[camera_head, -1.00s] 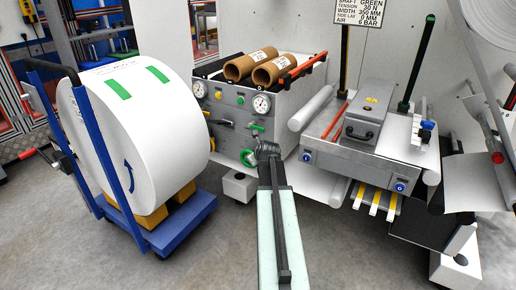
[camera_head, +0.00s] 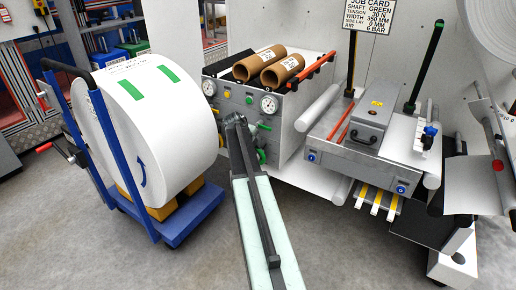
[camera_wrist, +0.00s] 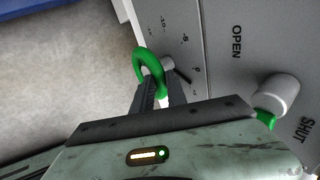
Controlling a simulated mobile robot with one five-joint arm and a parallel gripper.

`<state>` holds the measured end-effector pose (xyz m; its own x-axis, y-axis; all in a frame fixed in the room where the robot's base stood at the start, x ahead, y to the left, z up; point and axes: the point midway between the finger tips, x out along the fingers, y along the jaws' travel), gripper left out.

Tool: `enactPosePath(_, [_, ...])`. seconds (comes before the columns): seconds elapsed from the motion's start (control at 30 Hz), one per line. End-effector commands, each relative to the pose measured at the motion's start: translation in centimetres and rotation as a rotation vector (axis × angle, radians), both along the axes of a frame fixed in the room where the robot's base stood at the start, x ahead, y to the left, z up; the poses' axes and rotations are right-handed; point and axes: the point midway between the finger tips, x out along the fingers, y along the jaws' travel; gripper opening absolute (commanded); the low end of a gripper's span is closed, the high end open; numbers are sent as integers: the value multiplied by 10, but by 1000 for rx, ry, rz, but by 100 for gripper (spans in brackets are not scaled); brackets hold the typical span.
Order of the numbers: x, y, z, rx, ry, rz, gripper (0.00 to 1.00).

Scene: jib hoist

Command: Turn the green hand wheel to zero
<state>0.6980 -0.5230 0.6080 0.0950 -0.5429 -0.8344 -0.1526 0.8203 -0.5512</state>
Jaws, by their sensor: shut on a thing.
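The green hand wheel (camera_wrist: 148,66) is in the wrist view, seen nearly edge-on on a short grey shaft at the grey panel. My gripper (camera_wrist: 151,93) is shut on its near rim; the fingers partly hide the rim. Beside the shaft is a small dark pointer (camera_wrist: 184,76). A scale on the panel (camera_wrist: 180,35) has marks that look like -10, -5 and 0. The pointer lies near the 0-like mark, but the exact reading is unclear. In the head view only a bit of the green wheel (camera_head: 262,156) shows beside my arm; the fingertips are hidden.
A grey knob (camera_wrist: 277,95) with a green part sits between the words OPEN and SHUT, close right of my gripper. In the head view, a blue cart with a white roll (camera_head: 150,125) stands left, and a bench with a grey box (camera_head: 365,125) right. Grey floor lies between.

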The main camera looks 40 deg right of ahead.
Motion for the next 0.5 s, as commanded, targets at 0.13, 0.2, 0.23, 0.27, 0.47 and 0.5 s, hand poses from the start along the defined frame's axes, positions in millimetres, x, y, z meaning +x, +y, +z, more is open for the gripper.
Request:
enactPosePath(0.13, [10,3,1,-11,26,8,0])
enactPosePath(0.2, [10,3,1,-13,37,8,0])
enactPosePath(0.23, [10,3,1,-14,40,8,0])
enactPosePath(0.27, [10,3,1,-15,43,9,0])
enactPosePath(0.47, [10,4,1,-17,50,8,0])
enactPosePath(0.5, [10,4,1,-16,50,8,0])
